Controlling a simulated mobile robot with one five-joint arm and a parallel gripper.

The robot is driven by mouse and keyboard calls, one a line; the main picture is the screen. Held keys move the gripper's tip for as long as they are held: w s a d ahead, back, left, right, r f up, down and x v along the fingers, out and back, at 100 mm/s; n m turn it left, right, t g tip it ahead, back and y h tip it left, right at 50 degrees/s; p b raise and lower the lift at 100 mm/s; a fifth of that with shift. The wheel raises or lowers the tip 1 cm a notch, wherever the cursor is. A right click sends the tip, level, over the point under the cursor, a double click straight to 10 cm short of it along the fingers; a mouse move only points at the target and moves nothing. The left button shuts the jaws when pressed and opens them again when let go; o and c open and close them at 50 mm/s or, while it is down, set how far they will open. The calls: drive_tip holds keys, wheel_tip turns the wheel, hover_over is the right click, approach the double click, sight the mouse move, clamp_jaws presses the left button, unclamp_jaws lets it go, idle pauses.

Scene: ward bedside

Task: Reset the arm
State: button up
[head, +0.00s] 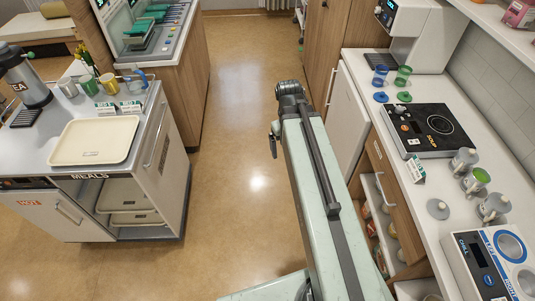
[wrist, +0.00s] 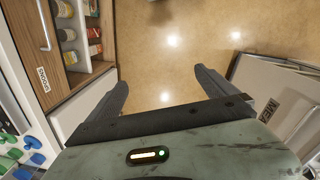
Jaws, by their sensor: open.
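My arm (head: 325,200) reaches forward over the aisle floor in the head view, between the meals cart and the right-hand counter. Its far end, with a dark round joint, is above the floor. The gripper fingers cannot be made out clearly there. In the wrist view my gripper (wrist: 162,84) is open, its two dark fingers wide apart. Nothing is between them but the tan floor (wrist: 165,50) below. The gripper touches nothing that I can see.
The meals cart (head: 150,185) with a cream tray (head: 95,141) stands at left. The right counter (head: 370,120) bears a hob (head: 430,130), cups and a white device (head: 490,265). An open-fronted cabinet with jars (wrist: 67,35) is left in the wrist view. The aisle floor ahead is clear.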

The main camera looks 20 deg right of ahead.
drive_tip(key=a, duration=1.1)
drive_tip(key=shift+a+m+y, duration=0.4)
